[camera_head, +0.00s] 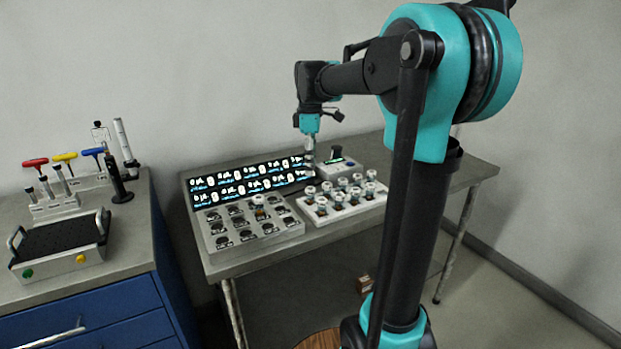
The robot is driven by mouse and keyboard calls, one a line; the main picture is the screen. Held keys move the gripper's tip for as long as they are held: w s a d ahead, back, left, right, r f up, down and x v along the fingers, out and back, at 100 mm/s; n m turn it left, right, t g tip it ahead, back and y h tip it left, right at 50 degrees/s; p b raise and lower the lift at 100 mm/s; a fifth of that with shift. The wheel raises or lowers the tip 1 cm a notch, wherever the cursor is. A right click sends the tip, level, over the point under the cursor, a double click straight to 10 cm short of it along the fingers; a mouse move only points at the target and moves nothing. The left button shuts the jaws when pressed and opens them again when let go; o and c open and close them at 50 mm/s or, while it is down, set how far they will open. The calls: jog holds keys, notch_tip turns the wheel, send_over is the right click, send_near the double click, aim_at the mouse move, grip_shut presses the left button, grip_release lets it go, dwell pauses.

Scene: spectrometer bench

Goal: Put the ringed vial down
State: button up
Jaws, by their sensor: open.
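My gripper (309,172) hangs down from the wrist over the back of the bench, behind the vial rack and in front of the right end of the display. It is open; its fingers are small and dark here. White-capped vials (371,174) stand upright in the white rack (318,219). One more white-capped vial (258,200) stands at the grey station with round wells (215,241), with an orange spot just in front of it. I cannot make out a ring on any vial, so I cannot tell which one is the ringed vial.
A lit display panel (228,199) stands behind the grey station. The bench (395,160) is bare at the right. A blue cabinet (110,320) at left carries tools and a black-topped device (62,243).

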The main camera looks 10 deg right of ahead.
jog(key=shift+r, duration=1.15)
